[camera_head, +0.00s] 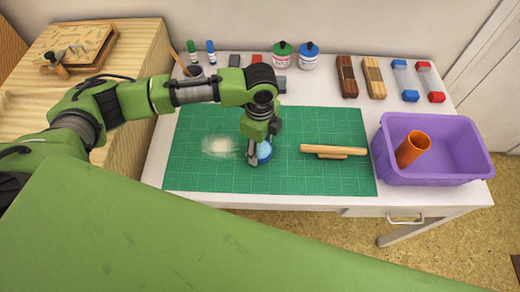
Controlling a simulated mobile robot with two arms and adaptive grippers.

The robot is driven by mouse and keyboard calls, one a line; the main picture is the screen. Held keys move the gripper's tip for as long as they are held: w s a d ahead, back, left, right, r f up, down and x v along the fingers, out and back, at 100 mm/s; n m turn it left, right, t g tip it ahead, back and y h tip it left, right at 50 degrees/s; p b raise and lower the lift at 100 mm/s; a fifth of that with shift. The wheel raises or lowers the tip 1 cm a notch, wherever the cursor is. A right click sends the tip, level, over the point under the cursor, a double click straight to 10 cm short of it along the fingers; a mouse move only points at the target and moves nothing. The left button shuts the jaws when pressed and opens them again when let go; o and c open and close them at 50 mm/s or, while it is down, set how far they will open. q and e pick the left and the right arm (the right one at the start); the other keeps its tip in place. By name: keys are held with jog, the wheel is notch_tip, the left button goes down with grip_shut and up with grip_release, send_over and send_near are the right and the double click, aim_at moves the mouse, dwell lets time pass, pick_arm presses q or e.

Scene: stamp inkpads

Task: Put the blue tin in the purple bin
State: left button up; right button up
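The blue tin (265,151) is on the green cutting mat (200,178), left of the mat's middle, and partly hidden behind my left gripper. My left gripper (254,160) points down right at the tin, with its fingers low beside it. I cannot tell whether the fingers grip the tin or stand open around it. The purple bin (450,180) stands at the right end of the table and holds an orange cup (412,148). My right gripper is not in view.
A wooden roller or stamp handle (333,150) lies on the mat between the tin and the bin. Bottles, jars (308,58), wooden blocks (347,75) and blue and red-capped pieces line the table's back. A pale smudge (220,146) marks the mat's left.

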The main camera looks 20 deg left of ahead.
pick_arm(q)
jog(key=shift+r, duration=0.1)
jog(key=shift+c, duration=0.9)
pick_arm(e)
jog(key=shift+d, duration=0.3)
